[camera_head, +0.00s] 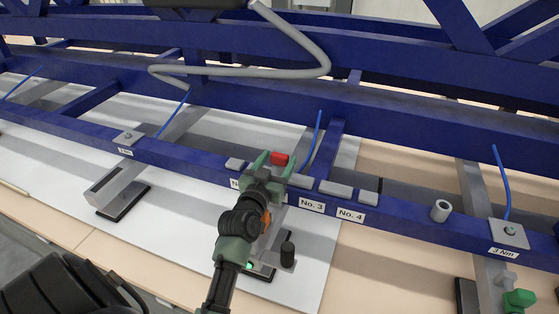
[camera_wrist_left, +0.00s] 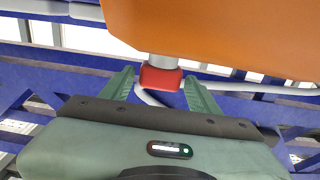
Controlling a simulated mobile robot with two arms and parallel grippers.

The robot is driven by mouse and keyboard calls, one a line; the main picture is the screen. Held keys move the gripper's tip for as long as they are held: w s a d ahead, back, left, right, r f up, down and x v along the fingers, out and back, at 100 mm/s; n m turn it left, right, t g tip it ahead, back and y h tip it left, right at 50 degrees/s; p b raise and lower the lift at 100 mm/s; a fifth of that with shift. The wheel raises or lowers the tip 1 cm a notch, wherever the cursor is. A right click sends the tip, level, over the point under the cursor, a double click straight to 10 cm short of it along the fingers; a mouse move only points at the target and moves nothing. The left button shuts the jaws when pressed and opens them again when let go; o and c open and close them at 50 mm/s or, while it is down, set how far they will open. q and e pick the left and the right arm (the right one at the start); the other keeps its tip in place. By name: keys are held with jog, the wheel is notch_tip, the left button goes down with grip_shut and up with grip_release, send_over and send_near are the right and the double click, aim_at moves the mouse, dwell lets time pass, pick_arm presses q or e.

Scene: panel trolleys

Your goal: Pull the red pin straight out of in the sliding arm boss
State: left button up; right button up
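The red pin (camera_head: 280,159) shows as a small red block at the far end of my left gripper (camera_head: 276,163) in the head view. In the left wrist view the red pin (camera_wrist_left: 160,79) has a block-shaped head below a grey cylindrical part (camera_wrist_left: 163,61). My left gripper (camera_wrist_left: 159,90) is open. Its two green fingers stand apart, one on each side of the red head, with visible gaps. The sliding arm boss is mostly hidden by my gripper and arm in the head view. My right gripper is not in view.
A blue rail (camera_head: 400,217) runs across, with number labels such as No. 3 (camera_head: 312,204) and grey blocks (camera_head: 336,188). A black knob (camera_head: 287,255) stands beside my left arm. A green part (camera_head: 519,298) is at bottom right. A grey hose (camera_head: 300,72) hangs above.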

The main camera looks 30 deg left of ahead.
pick_arm(q)
jog(key=c, duration=1)
jog(key=shift+c, duration=0.6)
notch_tip(320, 180, up, 20)
jog(key=shift+r, duration=0.15)
jog(key=shift+r+p, duration=0.85)
jog(key=shift+p, duration=0.4)
notch_tip(320, 180, up, 9)
jog(key=p, duration=0.9)
jog(key=shift+p, duration=0.4)
